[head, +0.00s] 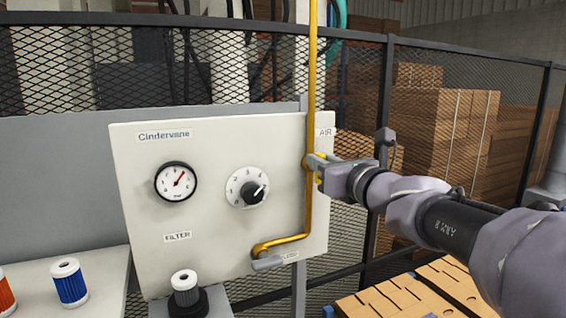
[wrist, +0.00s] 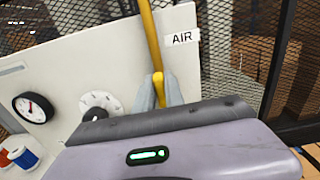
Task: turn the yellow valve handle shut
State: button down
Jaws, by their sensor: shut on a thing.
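The yellow valve handle (wrist: 158,88) sits on the yellow pipe, just below the AIR label (wrist: 181,39) in the wrist view. In the head view only small bits of the handle (head: 321,180) show around my fingers. My gripper (head: 318,166) reaches in from the right and is shut on the handle. In the wrist view one grey finger stands on each side of it. The yellow pipe (head: 311,85) runs down the right side of the panel and bends left near the bottom. The fingers hide much of the handle, so its exact angle is unclear.
The pale panel (head: 215,240) carries a round gauge (head: 176,182) and a dial (head: 247,188). A filter (head: 185,288) stands below it, with a blue-banded one (head: 69,283) at left. A mesh fence (head: 440,65) is behind. A pallet (head: 405,300) lies below my arm.

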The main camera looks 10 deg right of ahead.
jog(key=shift+f, duration=0.1)
jog(key=n+b, duration=0.3)
jog(key=b, duration=0.1)
jog(key=shift+s+a+f, duration=0.1)
jog(key=shift+a+f, duration=0.1)
jog(key=shift+a, duration=0.05)
jog(key=n+b, duration=0.7)
jog(key=a+f+n+b, duration=0.1)
jog(key=n+b, duration=0.3)
jog(key=shift+s, duration=0.15)
jog(key=shift+f+n+b, duration=0.1)
jog(key=shift+n+b, duration=1.65)
jog(key=shift+n, duration=0.05)
jog(key=c, duration=1.4)
grip_release()
jog(key=shift+c, duration=0.2)
jog(key=shift+s, duration=0.1)
